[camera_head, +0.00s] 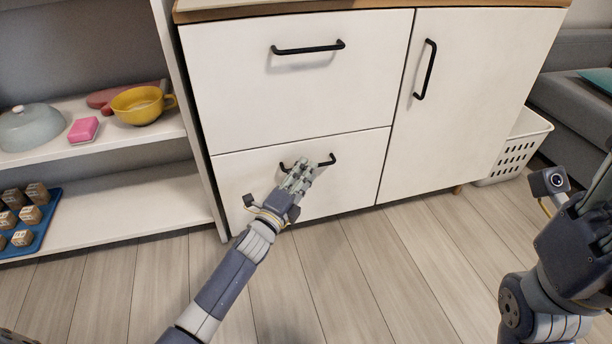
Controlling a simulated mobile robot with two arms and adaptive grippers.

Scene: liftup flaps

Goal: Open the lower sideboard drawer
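The white sideboard (480,90) has two stacked drawers on its left side and a door on its right. The lower drawer (345,185) looks closed, its front flush with the rest. Its black bar handle (326,161) is partly covered by my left gripper (300,172). The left fingers are at the handle's middle; I cannot tell whether they grip it. The upper drawer (300,85) is closed. My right gripper (590,225) is at the right edge, partly cut off, away from the sideboard, its fingers unclear.
An open shelf (150,195) at the left holds a yellow cup (142,105), a pink block (83,129), a grey lid (30,128) and a blue tray (45,222) of small blocks. A white basket (520,150) stands right of the sideboard. The wooden floor (380,265) in front is clear.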

